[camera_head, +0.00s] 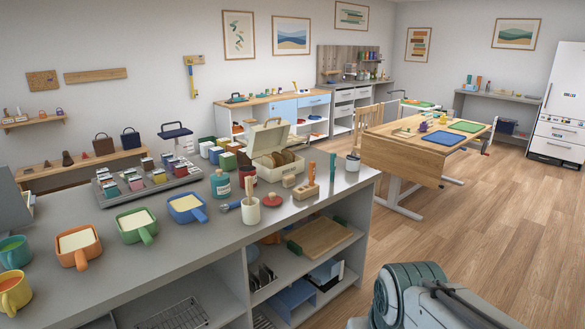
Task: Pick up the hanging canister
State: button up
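I cannot make out a hanging canister for certain. A narrow yellow and blue item (192,77) hangs on the back wall, too small to tell what it is.
A grey tray (125,196) holds small coloured boxes. A white utensil cup (250,211) stands near the front edge. A wooden table (400,172) is beyond. The wooden floor (480,235) at right is clear.

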aim_at(353, 162)
jog(key=z, duration=0.25)
jog(key=i, duration=1.95)
jog(key=z, duration=0.8)
jog(key=i, duration=1.35)
jog(key=z, duration=0.1)
